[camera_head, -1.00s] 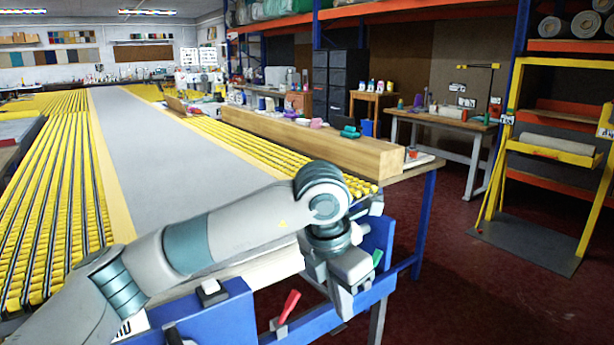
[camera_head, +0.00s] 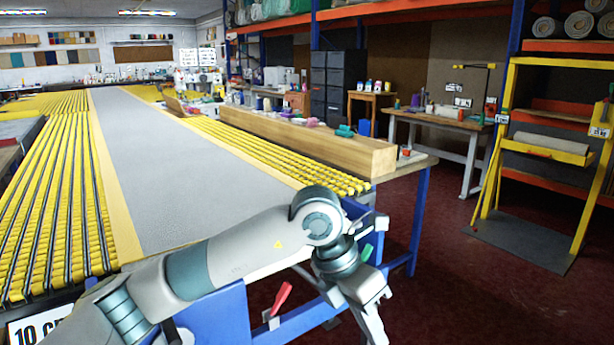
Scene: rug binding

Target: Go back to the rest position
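My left arm (camera_head: 228,252) comes in from the lower left and reaches across the near end of the long table. Its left gripper (camera_head: 372,322) hangs down past the table's near right corner, over the dark red floor. Its fingers point down and run to the bottom edge, and I cannot make out the gap between them. I see nothing held in it. My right gripper is not in view.
The long table carries a grey rug strip (camera_head: 165,165) between yellow roller rows (camera_head: 50,200). A wooden beam (camera_head: 300,140) lies along its right side. A blue frame with a red lever (camera_head: 281,298) is near the arm. A yellow rack (camera_head: 545,150) stands right; the floor (camera_head: 450,290) between is clear.

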